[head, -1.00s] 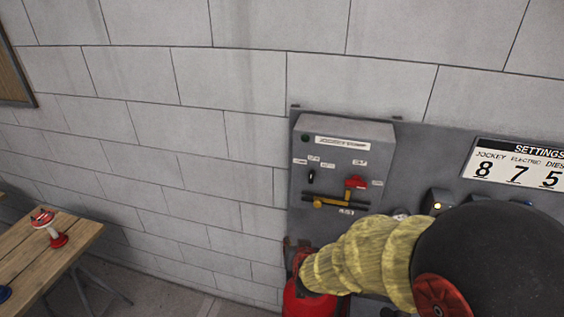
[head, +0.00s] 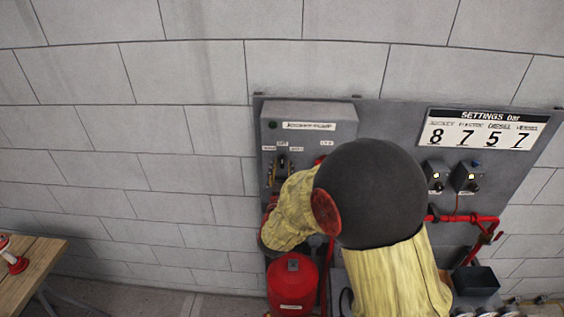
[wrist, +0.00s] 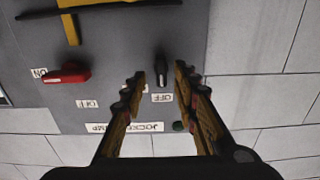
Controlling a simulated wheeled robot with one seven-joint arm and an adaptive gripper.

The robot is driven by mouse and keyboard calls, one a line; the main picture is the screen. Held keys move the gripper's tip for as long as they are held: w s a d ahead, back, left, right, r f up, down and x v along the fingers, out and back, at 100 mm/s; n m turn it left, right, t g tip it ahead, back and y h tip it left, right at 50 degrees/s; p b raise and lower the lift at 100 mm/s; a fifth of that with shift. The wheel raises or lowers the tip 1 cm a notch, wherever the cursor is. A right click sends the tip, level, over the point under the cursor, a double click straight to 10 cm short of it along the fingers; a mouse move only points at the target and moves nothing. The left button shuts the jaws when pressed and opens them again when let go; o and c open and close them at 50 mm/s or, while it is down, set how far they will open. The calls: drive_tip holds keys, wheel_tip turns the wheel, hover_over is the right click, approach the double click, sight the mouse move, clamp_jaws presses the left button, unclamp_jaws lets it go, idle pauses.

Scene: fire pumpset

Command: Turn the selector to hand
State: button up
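The selector (wrist: 161,70) is a small black knob on the grey jockey pump panel (wrist: 110,75), which shows upside down in the wrist view. A label reading OFF sits just below it there, and another label is partly hidden by a finger. My gripper (wrist: 160,74) is open, with one fingertip on each side of the knob. I cannot tell whether either finger touches it. In the head view, my gripper (head: 280,174) is at the panel's left part, and my arm covers the panel's lower part.
A red handle (wrist: 68,75) and a yellow lever (wrist: 71,29) are on the same panel, left of the knob in the wrist view. A red tank (head: 293,285) stands below the panel. Red pipes (head: 470,219) are at the right. A wooden table (head: 35,262) is at far left.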

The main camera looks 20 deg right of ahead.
drive_tip(key=shift+x, duration=0.8)
drive_tip(key=shift+w, duration=0.35)
drive_tip(key=shift+c, duration=1)
clamp_jaws()
